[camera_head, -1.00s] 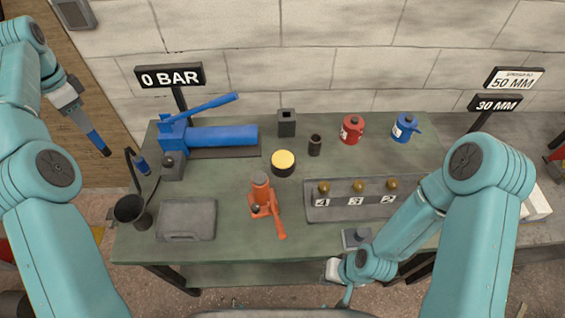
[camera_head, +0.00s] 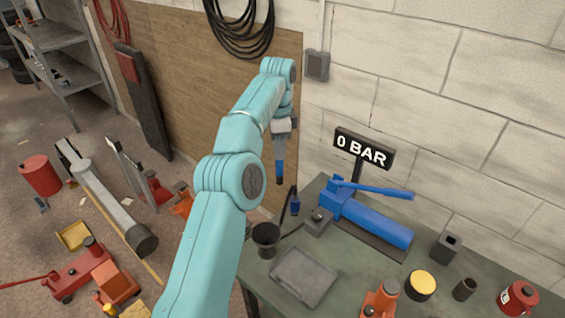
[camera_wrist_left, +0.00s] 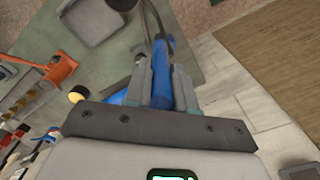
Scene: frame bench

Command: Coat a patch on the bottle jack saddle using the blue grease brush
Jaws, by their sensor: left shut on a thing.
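The left wrist view shows the blue brush (camera_wrist_left: 161,72) between the two grey fingers (camera_wrist_left: 160,85). The jack also shows in the left wrist view (camera_wrist_left: 58,68), well apart from the brush. My right gripper is in neither current view.
The green bench (camera_head: 342,263) carries a black cup (camera_head: 266,236), a grey flat case (camera_head: 303,278), a blue hydraulic pump (camera_head: 375,222), a yellow-topped tin (camera_head: 420,284) and a red can (camera_head: 518,298). A 0 BAR sign (camera_head: 364,149) stands behind. Floor jacks and a shelf are at left.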

